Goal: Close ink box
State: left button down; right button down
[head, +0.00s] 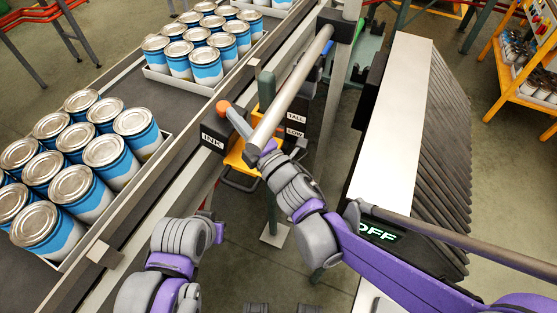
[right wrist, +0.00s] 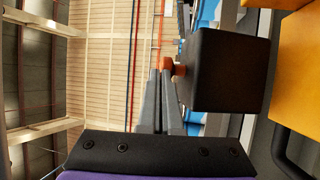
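The ink box (head: 212,138), a dark box with a white INK label, sits beside the conveyor's right rail in the head view. An orange knob (head: 222,106) shows above it. A yellow part (head: 236,158) lies just right of the label; my arm hides some of it. My right gripper (head: 235,120) reaches up to the knob. In the right wrist view its two grey fingers (right wrist: 161,85) are close together, with the orange knob (right wrist: 178,68) at the right finger's tip, beside a black block (right wrist: 230,70). The knob does not appear between the fingers.
Trays of blue and white cans (head: 80,160) stand on the conveyor at left. Boxes labelled TALL and LOW (head: 295,118) stand right of the ink box. A roller curve (head: 445,150) with an OFF display is at right.

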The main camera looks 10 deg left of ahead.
aim_at(219, 111)
jog(key=shift+w+a+r, duration=0.1)
jog(key=shift+w+a, duration=0.2)
jog(key=shift+a, duration=0.6)
jog(key=shift+w+a+r, duration=0.1)
jog(key=shift+w+a, duration=0.15)
jog(key=shift+a, duration=0.65)
